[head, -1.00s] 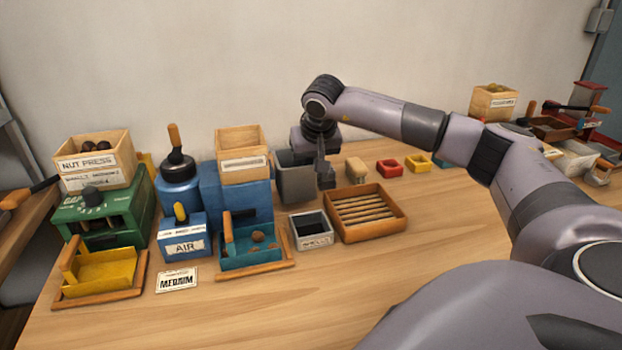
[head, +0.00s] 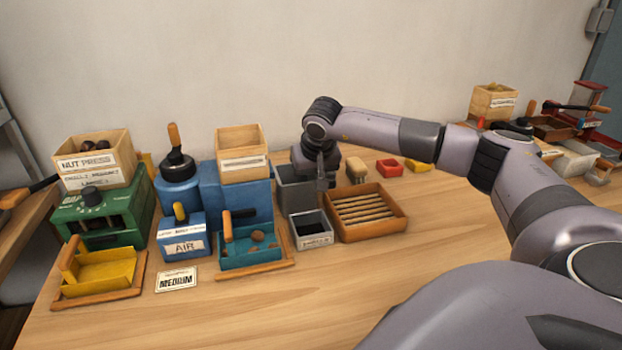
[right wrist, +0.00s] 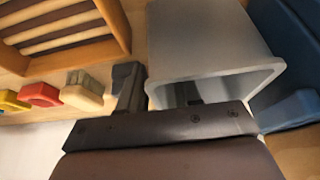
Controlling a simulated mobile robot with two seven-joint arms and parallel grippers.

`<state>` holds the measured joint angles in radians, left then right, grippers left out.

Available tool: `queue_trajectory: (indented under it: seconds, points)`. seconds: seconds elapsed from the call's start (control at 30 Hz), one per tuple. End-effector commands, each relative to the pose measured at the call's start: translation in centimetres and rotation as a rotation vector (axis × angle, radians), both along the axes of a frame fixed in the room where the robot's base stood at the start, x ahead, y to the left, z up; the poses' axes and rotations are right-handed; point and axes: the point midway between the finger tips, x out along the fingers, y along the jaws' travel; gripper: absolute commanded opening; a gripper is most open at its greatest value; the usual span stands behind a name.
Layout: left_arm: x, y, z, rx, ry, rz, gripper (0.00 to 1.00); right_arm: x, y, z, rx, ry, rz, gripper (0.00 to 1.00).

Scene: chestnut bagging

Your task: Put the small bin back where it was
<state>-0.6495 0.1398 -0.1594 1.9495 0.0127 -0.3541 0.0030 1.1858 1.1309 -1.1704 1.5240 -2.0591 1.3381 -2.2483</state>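The small bin is a grey, open-topped bin (head: 296,193) standing upright on the table, in front of the wall and right of the blue machine. It fills the middle of the right wrist view (right wrist: 205,40). My right gripper (head: 324,178) is at its right side, near the rim. In the right wrist view, the right gripper's fingers (right wrist: 160,92) straddle the bin's near-side wall: one is outside, the other inside the opening. A gap shows between them, so they look open around the wall. The bin's floor is hidden. My left gripper is out of view.
A small labelled grey tray (head: 312,243) sits just in front of the bin, and a slatted wooden tray (head: 400,226) to the right. The blue machine (head: 243,195) is close on the left. A brush (head: 356,170) and coloured pieces (head: 389,168) lie right. The front table is clear.

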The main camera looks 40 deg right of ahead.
Motion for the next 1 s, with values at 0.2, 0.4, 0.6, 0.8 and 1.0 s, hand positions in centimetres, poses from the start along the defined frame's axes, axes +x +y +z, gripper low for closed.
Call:
queue_trajectory:
  seconds: [0.2, 0.4, 0.6, 0.8, 1.0]
  points:
    - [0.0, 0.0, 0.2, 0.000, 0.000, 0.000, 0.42, -0.4, 0.2, 1.6, 0.000, -0.004, 0.001, 0.33]
    - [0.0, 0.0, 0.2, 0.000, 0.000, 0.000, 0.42, -1.9, 1.1, 5.4, 0.000, -0.005, 0.001, 0.33]
    - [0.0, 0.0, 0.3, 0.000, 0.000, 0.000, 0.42, -3.3, 1.9, 9.1, -0.001, -0.004, 0.002, 0.33]
    - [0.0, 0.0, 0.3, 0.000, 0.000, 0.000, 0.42, -4.1, 2.3, 11.0, 0.000, -0.001, 0.000, 0.33]
    - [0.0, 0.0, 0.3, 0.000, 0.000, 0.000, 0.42, -4.3, 2.4, 11.3, 0.000, 0.000, 0.000, 0.33]
